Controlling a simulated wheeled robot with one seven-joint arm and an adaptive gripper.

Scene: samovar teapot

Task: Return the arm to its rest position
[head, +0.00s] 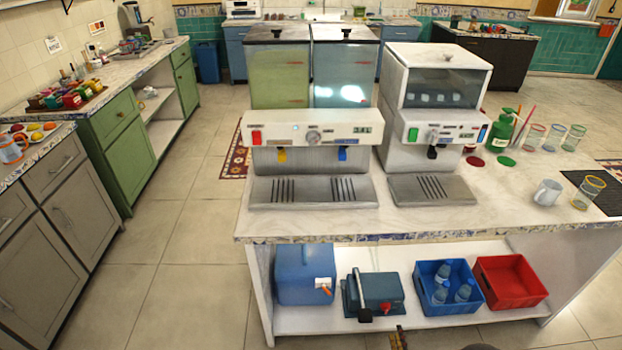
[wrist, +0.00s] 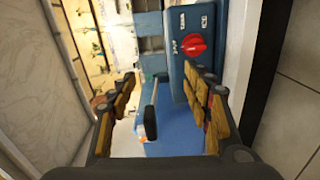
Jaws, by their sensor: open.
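My gripper (wrist: 165,95) is open in the wrist view, its brown-padded fingers apart at left and right with nothing held between them. In the head view a small brown-and-dark part, apparently of my gripper (head: 398,339), shows at the bottom edge, in front of the island's lower shelf (head: 335,320). The rest of the arm is mostly out of frame. Beyond the fingers in the wrist view is a blue-grey box with a red knob (wrist: 194,44). It also shows on the shelf in the head view (head: 383,288). I cannot judge its exact distance from the fingers.
A blue container (head: 303,270), a blue crate of bottles (head: 462,305) and a red crate (head: 512,285) share the shelf. The island countertop (head: 330,222) above carries drink dispensers (head: 313,130), cups and a green bottle. Open tiled floor (head: 185,255) lies to the left.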

